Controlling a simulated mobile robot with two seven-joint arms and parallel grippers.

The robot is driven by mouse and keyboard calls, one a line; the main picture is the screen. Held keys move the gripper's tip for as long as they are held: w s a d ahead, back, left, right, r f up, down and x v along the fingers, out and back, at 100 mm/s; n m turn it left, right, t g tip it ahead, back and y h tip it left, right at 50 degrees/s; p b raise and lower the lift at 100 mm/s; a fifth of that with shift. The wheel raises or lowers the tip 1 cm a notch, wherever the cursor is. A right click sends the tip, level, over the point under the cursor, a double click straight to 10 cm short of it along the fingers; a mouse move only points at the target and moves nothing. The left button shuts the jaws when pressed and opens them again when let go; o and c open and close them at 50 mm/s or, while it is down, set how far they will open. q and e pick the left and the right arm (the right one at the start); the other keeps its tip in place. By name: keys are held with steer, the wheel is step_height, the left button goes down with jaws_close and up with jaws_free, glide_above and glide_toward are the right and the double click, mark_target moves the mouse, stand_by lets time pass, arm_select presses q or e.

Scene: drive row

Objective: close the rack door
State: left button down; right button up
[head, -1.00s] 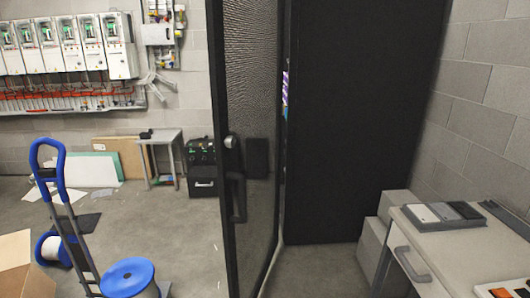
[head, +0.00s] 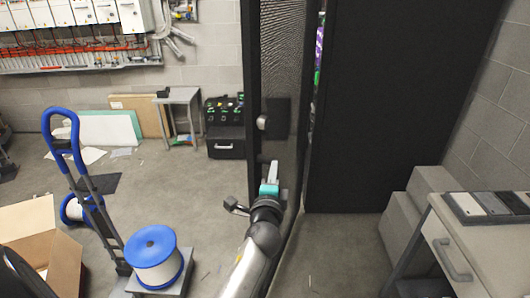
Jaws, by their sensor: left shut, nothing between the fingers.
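The rack door (head: 283,60), a dark frame with a textured see-through panel, stands open and is seen at a steep angle. A round knob (head: 262,122) sits on its near frame. The tall black rack (head: 390,110) is to its right, with a narrow gap showing purple and green bits inside. My left gripper (head: 271,176) is shut and empty, at the door's front edge below the knob. It covers the lower handle; I cannot tell whether it touches the door. My right gripper is not in view.
A hand truck (head: 88,185) and a blue-and-white cable spool (head: 155,258) stand at left, near an open cardboard box (head: 62,262). A grey desk (head: 490,245) and grey boxes (head: 405,215) stand at right.

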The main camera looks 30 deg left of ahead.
mark_target(262, 153)
arm_select(q)
steer(key=shift+w+a+f, duration=0.1)
steer(key=shift+w+a, duration=0.75)
steer(key=shift+a, duration=0.3)
steer(key=shift+w+a+r, duration=0.1)
steer(key=shift+w+a, duration=0.8)
steer(key=shift+a, duration=0.25)
steer(key=shift+w+a+f, duration=0.1)
steer(key=shift+w+a, duration=0.75)
steer(key=shift+a, duration=0.3)
steer(key=shift+a, duration=0.1)
